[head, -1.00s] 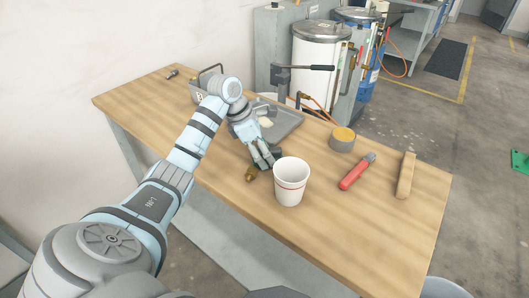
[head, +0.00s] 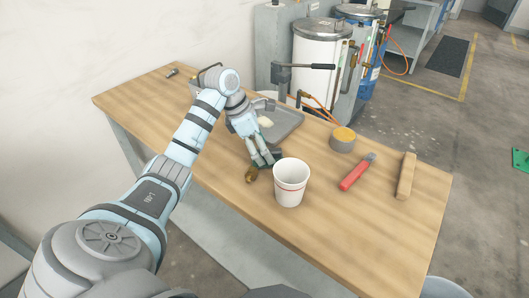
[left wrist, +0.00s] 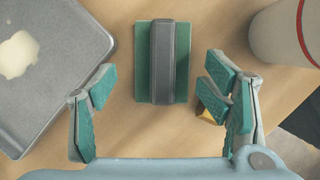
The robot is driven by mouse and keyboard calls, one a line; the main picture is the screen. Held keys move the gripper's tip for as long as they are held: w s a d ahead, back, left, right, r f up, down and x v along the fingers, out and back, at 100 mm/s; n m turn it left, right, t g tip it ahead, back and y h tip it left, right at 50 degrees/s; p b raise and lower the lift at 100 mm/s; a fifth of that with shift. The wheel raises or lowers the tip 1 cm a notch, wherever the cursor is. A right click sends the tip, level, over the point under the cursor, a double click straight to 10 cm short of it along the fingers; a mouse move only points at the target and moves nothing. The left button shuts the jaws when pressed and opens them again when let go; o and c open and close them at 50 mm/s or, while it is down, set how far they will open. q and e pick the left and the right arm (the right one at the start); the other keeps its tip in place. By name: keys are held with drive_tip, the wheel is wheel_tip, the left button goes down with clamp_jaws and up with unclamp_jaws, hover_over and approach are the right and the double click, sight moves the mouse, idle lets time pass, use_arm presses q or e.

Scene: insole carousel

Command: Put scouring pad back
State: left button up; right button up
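The scouring pad (left wrist: 180,60) is a green rectangle with a dark grey block or handle along its middle. In the left wrist view it lies on the wooden table, ahead of the fingers. My left gripper (left wrist: 160,85) is open, its teal-padded fingers spread wider than the pad, with nothing held. In the head view my left gripper (head: 262,158) is low over the table just left of the white cup (head: 291,182), and it mostly hides the pad. My right gripper is not in view.
A grey tray (head: 290,121) with a pale lump stands behind the gripper. A small brass-coloured item (head: 251,174) lies close to the fingers. A yellow-topped tin (head: 342,139), a red-handled tool (head: 352,177) and a wooden-handled brush or block (head: 405,176) lie right. The table's front right is clear.

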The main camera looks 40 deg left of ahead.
use_arm(q)
drive_tip(key=p+v, duration=0.2)
drive_tip(key=v, duration=0.8)
drive_tip(key=shift+s+r+p, duration=0.15)
drive_tip(key=shift+r+p, duration=0.1)
drive_tip(key=shift+p, duration=0.1)
drive_tip(key=shift+f, duration=0.1)
